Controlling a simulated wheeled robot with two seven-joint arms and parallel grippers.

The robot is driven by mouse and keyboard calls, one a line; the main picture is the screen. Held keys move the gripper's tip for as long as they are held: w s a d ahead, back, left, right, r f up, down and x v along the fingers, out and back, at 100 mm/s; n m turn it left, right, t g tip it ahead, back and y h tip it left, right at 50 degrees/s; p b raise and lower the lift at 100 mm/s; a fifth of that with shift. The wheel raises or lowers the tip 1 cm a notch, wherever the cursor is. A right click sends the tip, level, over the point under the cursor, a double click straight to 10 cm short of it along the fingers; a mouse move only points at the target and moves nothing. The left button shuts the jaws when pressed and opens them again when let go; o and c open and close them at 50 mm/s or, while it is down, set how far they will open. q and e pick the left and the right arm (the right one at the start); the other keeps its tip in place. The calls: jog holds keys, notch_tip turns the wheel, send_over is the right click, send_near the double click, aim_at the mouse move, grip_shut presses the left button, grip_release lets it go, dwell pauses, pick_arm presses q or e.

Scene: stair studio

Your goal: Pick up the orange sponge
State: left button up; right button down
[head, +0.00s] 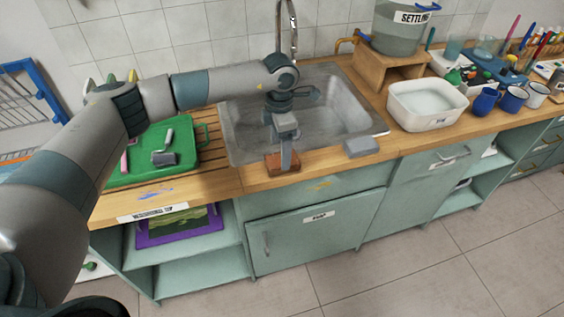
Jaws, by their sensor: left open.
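The orange sponge (274,167) is a small brownish-orange block on the wooden counter, at the front edge just before the sink. My left gripper (286,164) points down right over it, and the fingers hide part of its middle. The left jaws are open; whether the fingers touch the sponge I cannot tell. My right gripper is not in the head view.
A metal sink (328,118) lies behind the sponge, with a tall tap (294,42). A grey block (361,146) sits right of the sponge. A white basin (427,104) stands further right. A green tray (190,172) is on the left.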

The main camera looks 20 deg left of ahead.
pick_arm(q)
jog(key=shift+w+d+f+p, duration=0.1)
jog(key=shift+d+f+p, duration=0.05)
jog(key=shift+f+p, duration=0.45)
notch_tip(320, 180, down, 3)
jog(key=shift+w+r+p, duration=0.1)
jog(key=shift+p, duration=0.75)
jog(key=shift+f, duration=0.4)
jog(key=shift+c, duration=0.4)
jog(key=c, duration=1.1)
jog(key=shift+r, duration=0.1)
